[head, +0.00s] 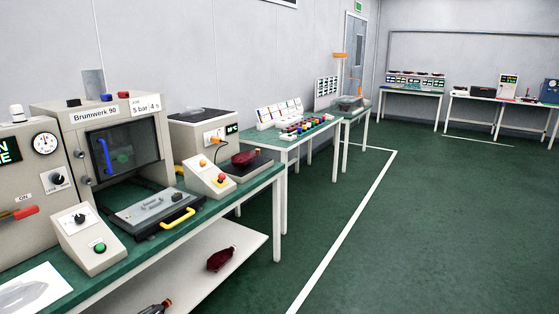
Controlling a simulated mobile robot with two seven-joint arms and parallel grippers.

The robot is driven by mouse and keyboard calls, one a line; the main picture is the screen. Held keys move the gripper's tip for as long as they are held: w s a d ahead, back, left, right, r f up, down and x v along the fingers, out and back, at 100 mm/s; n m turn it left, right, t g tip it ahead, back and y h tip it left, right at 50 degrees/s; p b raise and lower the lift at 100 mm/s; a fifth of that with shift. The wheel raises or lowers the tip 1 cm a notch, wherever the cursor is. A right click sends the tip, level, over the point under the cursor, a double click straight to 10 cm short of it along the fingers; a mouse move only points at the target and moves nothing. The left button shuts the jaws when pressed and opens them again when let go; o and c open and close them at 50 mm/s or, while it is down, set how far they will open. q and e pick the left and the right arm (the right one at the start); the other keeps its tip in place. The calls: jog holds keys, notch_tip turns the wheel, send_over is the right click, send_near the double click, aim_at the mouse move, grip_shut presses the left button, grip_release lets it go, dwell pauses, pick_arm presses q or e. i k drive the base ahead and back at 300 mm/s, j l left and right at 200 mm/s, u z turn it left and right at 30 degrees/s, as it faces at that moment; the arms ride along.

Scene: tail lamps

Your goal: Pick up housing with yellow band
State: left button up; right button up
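No housing with a clear yellow band can be made out in the head view. A dark red lamp-shaped part (220,259) lies on the lower white shelf. A dark part with an orange-red end (155,307) lies nearer on that shelf, cut off by the bottom edge. Another dark red part (243,157) sits on a dark plate beside a beige box on the green bench. Any bands on these parts are too small to tell. Neither of my grippers is in view.
The green bench (262,178) carries a beige chamber machine (75,117), a drawer with a yellow handle (178,217) and button boxes. A second table (295,142) holds several small coloured parts. Green floor (420,230) is open to the right. More tables stand along the back.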

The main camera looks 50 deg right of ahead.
aim_at(241, 160)
jog(key=z, duration=1.3)
